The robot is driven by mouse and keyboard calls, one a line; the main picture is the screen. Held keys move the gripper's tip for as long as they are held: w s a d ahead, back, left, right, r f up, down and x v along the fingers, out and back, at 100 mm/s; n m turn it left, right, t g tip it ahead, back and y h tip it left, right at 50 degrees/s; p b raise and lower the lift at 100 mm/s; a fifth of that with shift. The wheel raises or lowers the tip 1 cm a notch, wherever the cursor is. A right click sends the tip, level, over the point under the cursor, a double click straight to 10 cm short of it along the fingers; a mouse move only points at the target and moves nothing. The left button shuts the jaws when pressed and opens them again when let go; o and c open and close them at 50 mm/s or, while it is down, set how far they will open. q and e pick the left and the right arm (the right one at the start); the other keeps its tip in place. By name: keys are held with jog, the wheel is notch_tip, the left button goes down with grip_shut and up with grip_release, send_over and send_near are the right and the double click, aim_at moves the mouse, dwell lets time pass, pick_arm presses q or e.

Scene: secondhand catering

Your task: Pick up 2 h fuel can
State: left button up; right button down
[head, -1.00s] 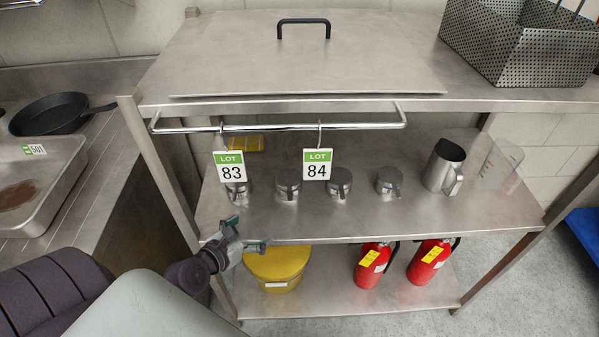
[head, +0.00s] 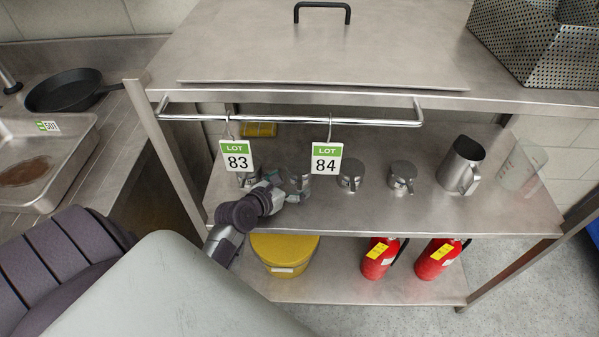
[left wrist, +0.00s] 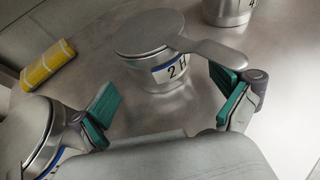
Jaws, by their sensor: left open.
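The 2 h fuel can (left wrist: 172,75) is a small round metal can with a lid and a side handle, upright on the middle shelf. Its "2 H" label faces my left wrist camera. In the head view it is the second can (head: 302,181) from the left, partly hidden by my gripper. My left gripper (left wrist: 166,88) is open, its green-padded fingers apart on either side of the can's near side. The can's handle reaches over toward the right finger; I cannot tell whether they touch. In the head view the left gripper (head: 280,190) is at the shelf's front. My right gripper is not in view.
Similar cans stand left (left wrist: 35,135) and right (left wrist: 229,10) of it. Lot tags 83 (head: 237,158) and 84 (head: 326,160) hang from the rail (head: 380,123) above. A metal jug (head: 459,166) stands to the right. A yellow tub (head: 284,252) and two red extinguishers are below.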

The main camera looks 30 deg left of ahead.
pick_arm(q)
jog(key=x, duration=0.3)
jog(key=shift+w+r, duration=0.25)
jog(key=shift+w, duration=0.2)
jog(key=shift+r, duration=0.1)
jog(key=c, duration=1.3)
